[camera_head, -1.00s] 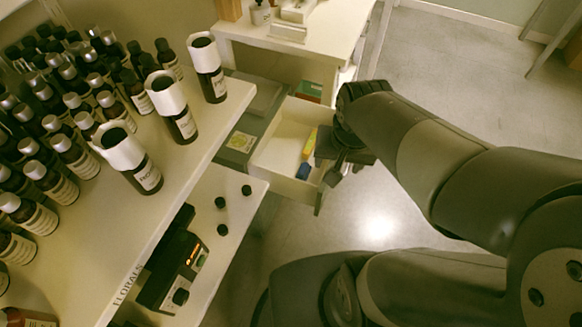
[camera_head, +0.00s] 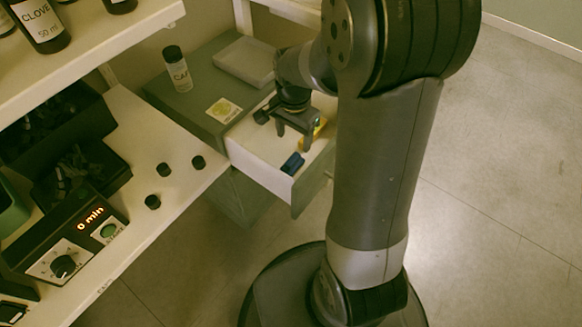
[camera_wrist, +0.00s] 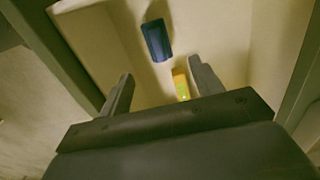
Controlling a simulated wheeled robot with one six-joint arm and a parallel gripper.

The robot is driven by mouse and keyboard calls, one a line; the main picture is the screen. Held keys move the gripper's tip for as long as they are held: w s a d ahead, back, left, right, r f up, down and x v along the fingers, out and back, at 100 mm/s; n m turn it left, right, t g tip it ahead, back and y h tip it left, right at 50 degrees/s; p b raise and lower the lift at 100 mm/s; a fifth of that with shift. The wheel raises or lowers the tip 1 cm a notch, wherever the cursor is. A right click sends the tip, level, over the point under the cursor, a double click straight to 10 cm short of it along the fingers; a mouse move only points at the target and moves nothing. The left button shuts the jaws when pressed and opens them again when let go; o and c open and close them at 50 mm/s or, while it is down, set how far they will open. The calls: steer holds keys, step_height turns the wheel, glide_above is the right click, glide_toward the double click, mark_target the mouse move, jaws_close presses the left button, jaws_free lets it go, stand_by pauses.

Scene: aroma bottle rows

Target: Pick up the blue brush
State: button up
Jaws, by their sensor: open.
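The blue brush (camera_head: 292,164) lies in the open white drawer (camera_head: 262,165), near its front wall. In the wrist view the blue brush (camera_wrist: 157,40) lies on the drawer floor beyond the fingertips, apart from them. A yellow item (camera_head: 315,131) lies in the drawer beside it; in the wrist view the yellow item (camera_wrist: 181,84) shows partly between my fingers. My gripper (camera_head: 284,138) is open and empty, over the drawer with its fingers pointing down. In the wrist view my gripper (camera_wrist: 158,84) has its two fingers spread on either side of the yellow item.
The drawer walls stand close around my gripper. A grey-green cabinet top (camera_head: 200,112) holds a small bottle (camera_head: 178,68) and a yellow-marked card (camera_head: 224,110). A white shelf with black caps (camera_head: 163,169) and a timer device (camera_head: 65,255) is at left. Floor is clear at right.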

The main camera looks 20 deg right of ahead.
mark_target(293, 159)
step_height(293, 159, down, 6)
steer(key=shift+r+b, duration=0.1)
steer(key=shift+b, duration=0.95)
steer(key=f+b, duration=0.1)
steer(key=f, duration=0.2)
steer(key=f+b, duration=0.1)
steer(key=f, duration=0.1)
steer(key=shift+s+a+f+b, duration=0.2)
steer(key=shift+s+b, duration=0.05)
steer(key=shift+b, duration=0.05)
steer(key=shift+c, duration=0.3)
steer(key=shift+r, duration=0.1)
steer(key=c, duration=1)
